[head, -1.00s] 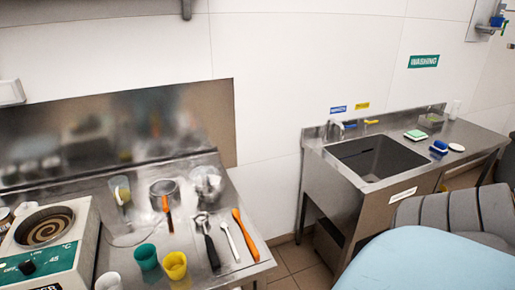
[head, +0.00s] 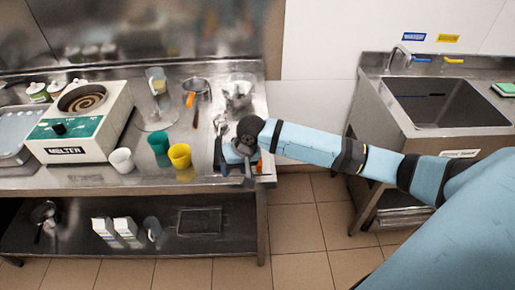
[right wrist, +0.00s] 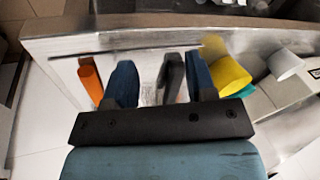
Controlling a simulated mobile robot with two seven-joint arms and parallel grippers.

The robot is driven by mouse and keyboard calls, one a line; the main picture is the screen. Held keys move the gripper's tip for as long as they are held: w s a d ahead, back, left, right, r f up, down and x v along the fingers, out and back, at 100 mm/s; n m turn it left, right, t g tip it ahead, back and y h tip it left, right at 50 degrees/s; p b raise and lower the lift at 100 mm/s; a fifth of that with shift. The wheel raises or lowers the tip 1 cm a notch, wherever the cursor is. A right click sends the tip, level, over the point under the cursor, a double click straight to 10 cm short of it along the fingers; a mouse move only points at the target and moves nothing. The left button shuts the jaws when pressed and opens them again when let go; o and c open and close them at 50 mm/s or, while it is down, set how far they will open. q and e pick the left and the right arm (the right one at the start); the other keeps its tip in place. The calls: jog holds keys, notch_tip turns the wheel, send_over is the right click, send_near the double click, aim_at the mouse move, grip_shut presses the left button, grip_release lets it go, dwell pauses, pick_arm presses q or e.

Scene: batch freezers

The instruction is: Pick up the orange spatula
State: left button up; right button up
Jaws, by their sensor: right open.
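The orange spatula (head: 259,162) lies near the right end of the steel counter, mostly hidden behind my right arm in the head view. Its orange part (right wrist: 90,80) shows in the right wrist view, left of the left finger and outside the jaws. My right gripper (head: 240,160) is open, over the counter's right end. In the right wrist view its two blue fingers (right wrist: 160,66) are spread, with a dark handle (right wrist: 172,72) between them in the picture; I cannot tell whether they touch it. My left gripper is not in view.
Yellow (head: 180,155), teal (head: 158,142) and white (head: 121,160) cups stand left of the gripper. A metal pan with an orange handle (head: 190,99) and a shiny metal bowl (head: 238,92) are behind. The melter (head: 82,125) stands further left. A sink (head: 450,102) is at right.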

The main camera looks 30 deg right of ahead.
jog(key=w+d+r+m+g+h+b, duration=0.1)
jog(key=w+d+r+m+g+h, duration=0.25)
jog(key=d+r, duration=0.6)
jog(key=shift+m+t+y, duration=0.25)
jog(key=shift+t+y, duration=0.1)
jog(key=shift+t, duration=0.1)
jog(key=f, duration=0.5)
jog(key=d+f, duration=0.1)
jog(key=f, duration=0.2)
jog(key=shift+s+f, duration=0.2)
jog(key=shift+s, duration=0.2)
jog(key=shift+a+f, duration=0.15)
jog(key=shift+f, duration=2.8)
grip_shut()
jog(key=shift+r, duration=0.1)
